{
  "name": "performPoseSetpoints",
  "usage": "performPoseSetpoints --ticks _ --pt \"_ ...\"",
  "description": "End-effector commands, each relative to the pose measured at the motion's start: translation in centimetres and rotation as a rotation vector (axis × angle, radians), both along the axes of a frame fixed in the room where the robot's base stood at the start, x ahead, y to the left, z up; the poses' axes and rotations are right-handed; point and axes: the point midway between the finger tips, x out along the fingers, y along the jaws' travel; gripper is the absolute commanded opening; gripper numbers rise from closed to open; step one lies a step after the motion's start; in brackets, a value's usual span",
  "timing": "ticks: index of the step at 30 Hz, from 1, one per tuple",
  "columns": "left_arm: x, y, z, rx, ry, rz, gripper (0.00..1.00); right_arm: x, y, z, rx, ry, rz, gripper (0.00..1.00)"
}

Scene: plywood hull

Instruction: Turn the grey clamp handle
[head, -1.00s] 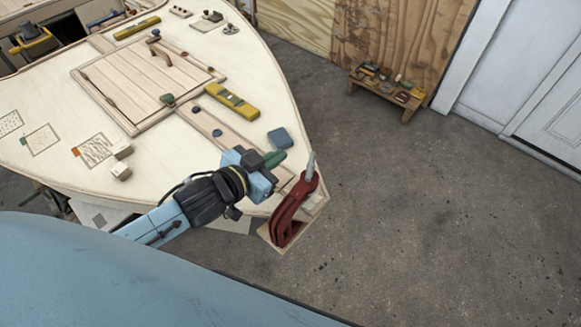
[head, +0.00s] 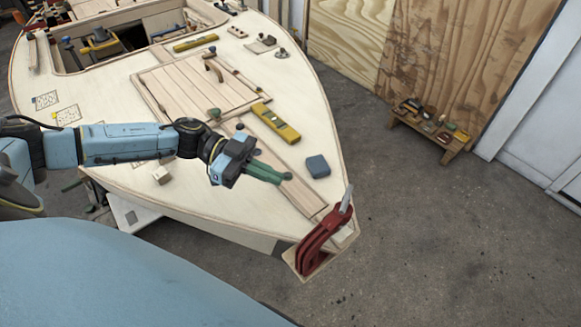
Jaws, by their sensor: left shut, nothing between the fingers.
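A dark red clamp (head: 320,246) grips the pointed bow of the plywood hull, at the lower right of the head view. Its grey handle (head: 346,199) stands up from the top, tilted a little to the right. My left gripper (head: 284,177) is over the deck, up and to the left of the clamp, pointing right. Its green fingers are together with nothing between them, well apart from the handle. My right gripper does not show.
A blue block (head: 317,166) lies on the deck beyond the clamp. A yellow level (head: 276,122) lies near a wooden hatch (head: 186,84). A low bench (head: 430,129) with small items stands by the wall. The concrete floor right of the bow is clear.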

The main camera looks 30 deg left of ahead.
Motion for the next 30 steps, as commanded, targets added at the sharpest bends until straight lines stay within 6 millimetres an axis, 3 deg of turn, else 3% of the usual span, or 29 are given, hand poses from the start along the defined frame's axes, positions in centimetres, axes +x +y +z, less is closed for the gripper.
performPoseSetpoints --ticks 9,15,21,30 --pt "1.1 -6.7 -1.1 -0.006 -0.004 -0.003 0.00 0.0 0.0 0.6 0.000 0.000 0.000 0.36" --pt "1.7 -10.1 -1.8 -0.005 -0.004 -0.001 0.00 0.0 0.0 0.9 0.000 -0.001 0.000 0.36" --pt "2.0 -11.8 -2.2 -0.004 -0.003 0.000 0.00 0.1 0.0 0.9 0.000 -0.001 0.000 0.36" --pt "2.0 -12.0 -2.3 -0.002 -0.003 0.002 0.00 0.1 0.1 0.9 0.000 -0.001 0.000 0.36"
